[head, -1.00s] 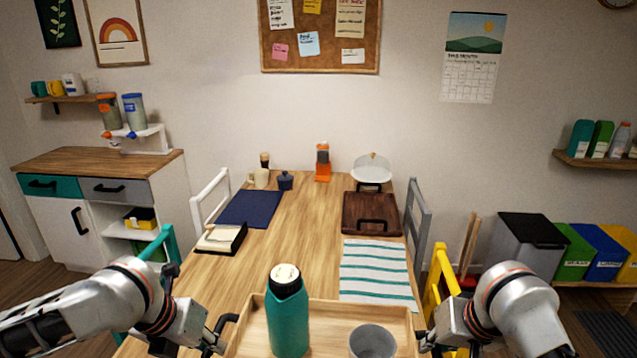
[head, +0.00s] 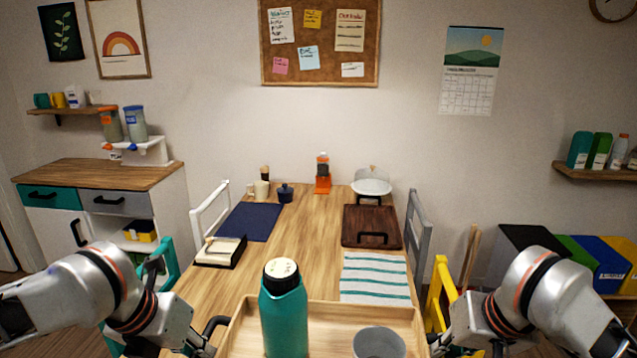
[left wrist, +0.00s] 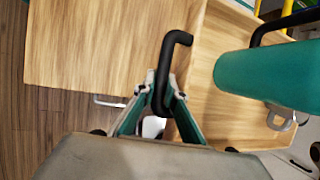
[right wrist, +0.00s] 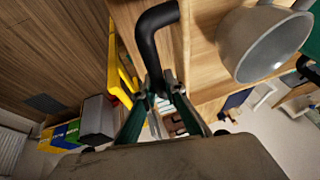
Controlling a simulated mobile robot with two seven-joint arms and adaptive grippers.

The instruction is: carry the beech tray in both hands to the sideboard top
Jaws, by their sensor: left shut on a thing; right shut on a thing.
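The beech tray (head: 335,312) is at the bottom of the head view, in front of the table, its near part cut off. My left gripper (head: 208,338) is shut on the tray's left black handle (left wrist: 170,65). My right gripper (head: 443,343) is shut on the right black handle (right wrist: 151,40). The tray looks roughly level. The wooden sideboard top (head: 95,173) is at the far left, against the wall.
The wooden table (head: 300,235) holds a striped cloth (head: 375,278), a dark tray (head: 371,226), a navy mat (head: 250,221) and a notebook box (head: 220,252). Teal, white, grey and yellow chairs flank it. A white rack with two canisters (head: 135,124) occupies the sideboard's back right; its front is clear.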

